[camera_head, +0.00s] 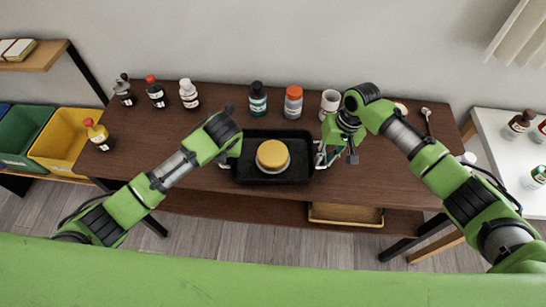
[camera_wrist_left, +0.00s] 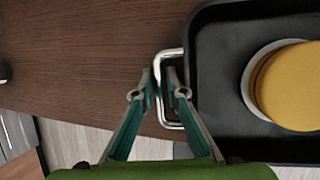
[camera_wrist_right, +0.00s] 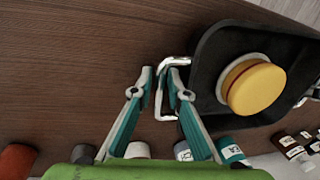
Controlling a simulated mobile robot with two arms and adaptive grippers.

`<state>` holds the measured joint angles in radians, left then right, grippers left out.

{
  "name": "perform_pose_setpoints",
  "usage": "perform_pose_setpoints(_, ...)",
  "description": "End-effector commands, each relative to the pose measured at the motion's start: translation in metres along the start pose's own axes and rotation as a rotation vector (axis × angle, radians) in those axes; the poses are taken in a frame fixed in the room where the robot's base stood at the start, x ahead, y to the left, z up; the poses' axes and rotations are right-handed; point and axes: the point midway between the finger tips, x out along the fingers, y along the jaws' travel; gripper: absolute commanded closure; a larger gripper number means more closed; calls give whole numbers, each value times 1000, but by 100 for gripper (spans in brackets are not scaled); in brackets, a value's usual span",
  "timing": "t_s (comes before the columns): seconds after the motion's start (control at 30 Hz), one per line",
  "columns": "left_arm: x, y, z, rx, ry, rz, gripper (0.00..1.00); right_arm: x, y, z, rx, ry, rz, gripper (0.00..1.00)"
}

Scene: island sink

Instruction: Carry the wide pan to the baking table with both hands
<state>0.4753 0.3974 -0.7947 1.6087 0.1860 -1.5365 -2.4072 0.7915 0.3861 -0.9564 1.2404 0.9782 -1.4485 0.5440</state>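The wide pan (camera_head: 241,176), black and rectangular with metal side handles, is at the front middle of the dark wooden table. A round yellow-topped item (camera_head: 272,155) with a pale base sits in it. My left gripper (camera_wrist_left: 162,82) is shut on the pan's left handle (camera_wrist_left: 170,124). My right gripper (camera_wrist_right: 160,80) is shut on the opposite handle (camera_wrist_right: 165,117), with the bar between its fingertips. The pan looks level. In the left wrist view its front side reaches past the table edge. Whether it touches the tabletop cannot be told.
The dark table (camera_head: 215,97) holds several bottles along its back, including a teal one (camera_head: 257,98), an orange-capped one (camera_head: 293,102) and a white jar (camera_head: 329,103). Bins (camera_head: 62,138) stand left; a white table (camera_head: 493,150) stands right.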

Motion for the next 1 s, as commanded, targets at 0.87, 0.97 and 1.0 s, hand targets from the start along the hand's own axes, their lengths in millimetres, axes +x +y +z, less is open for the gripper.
perform_pose_setpoints(0.87,-12,3,6,-1,-3,0,100,-14,-3,-1,0,2,-2,100)
perform_pose_setpoints(0.97,-20,5,9,-1,-3,0,100,-22,-4,-1,0,2,-2,100)
perform_pose_setpoints(1.0,-23,6,10,-1,-3,0,100,-26,-5,-1,0,2,-1,100)
